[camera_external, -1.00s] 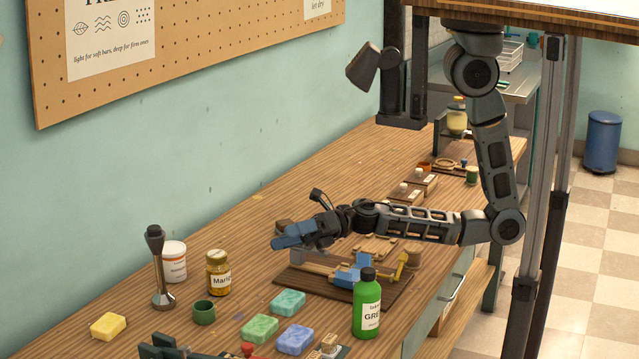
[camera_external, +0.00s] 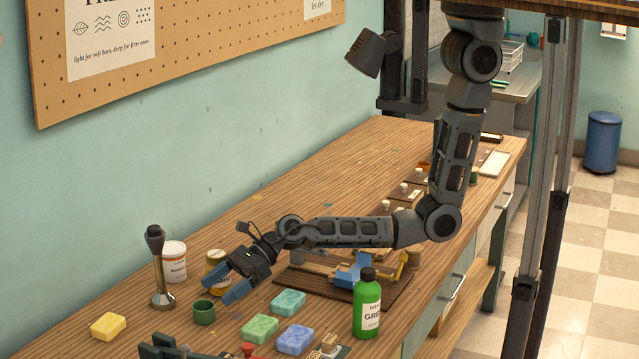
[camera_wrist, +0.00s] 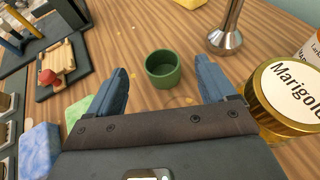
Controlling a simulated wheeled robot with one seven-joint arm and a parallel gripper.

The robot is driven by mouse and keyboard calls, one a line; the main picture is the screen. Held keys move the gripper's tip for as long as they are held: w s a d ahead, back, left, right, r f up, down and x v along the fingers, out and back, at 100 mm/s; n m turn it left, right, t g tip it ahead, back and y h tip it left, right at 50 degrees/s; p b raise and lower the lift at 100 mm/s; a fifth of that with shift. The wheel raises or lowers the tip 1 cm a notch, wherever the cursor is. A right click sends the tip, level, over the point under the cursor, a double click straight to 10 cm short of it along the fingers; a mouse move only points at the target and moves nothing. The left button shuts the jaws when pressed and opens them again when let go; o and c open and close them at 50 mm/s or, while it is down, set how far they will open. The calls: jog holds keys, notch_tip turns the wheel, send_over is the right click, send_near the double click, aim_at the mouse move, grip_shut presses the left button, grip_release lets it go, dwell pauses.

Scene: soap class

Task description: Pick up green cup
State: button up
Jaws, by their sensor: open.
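The green cup (camera_external: 204,312) stands upright and empty on the wooden workbench. In the wrist view the green cup (camera_wrist: 162,69) sits just beyond my fingertips, roughly centred between them. My gripper (camera_external: 232,289) is open, with its blue fingers pointing down toward the cup from its right side. The fingers do not appear to touch the cup.
A marigold jar (camera_external: 215,262) stands close beside my gripper, partly hidden by it; it is large at right in the wrist view (camera_wrist: 289,90). A stick blender (camera_external: 161,275) and white tub (camera_external: 173,262) are behind. Soap bars (camera_external: 288,302) and a green bottle (camera_external: 367,308) are nearby.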

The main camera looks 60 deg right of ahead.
aim_at(195, 314)
jog(key=shift+w+a+f, duration=0.15)
jog(key=shift+a+f, duration=0.2)
jog(key=shift+f, duration=0.15)
jog(key=shift+w+a+f, duration=0.15)
jog(key=shift+a+f, duration=0.15)
jog(key=shift+f, duration=0.2)
jog(key=b+x, duration=0.2)
jog(key=x, duration=0.2)
jog(key=shift+f, duration=0.15)
jog(key=shift+w+a+f+b, duration=0.25)
jog(key=shift+w+a+b, duration=0.05)
jog(key=shift+a+b, duration=0.35)
jog(key=shift+w+a, duration=0.1)
jog(key=shift+a, duration=0.1)
jog(key=shift+r, duration=0.1)
jog(key=shift+c, duration=0.5)
jog(key=c, duration=0.9)
jog(key=shift+c, duration=0.2)
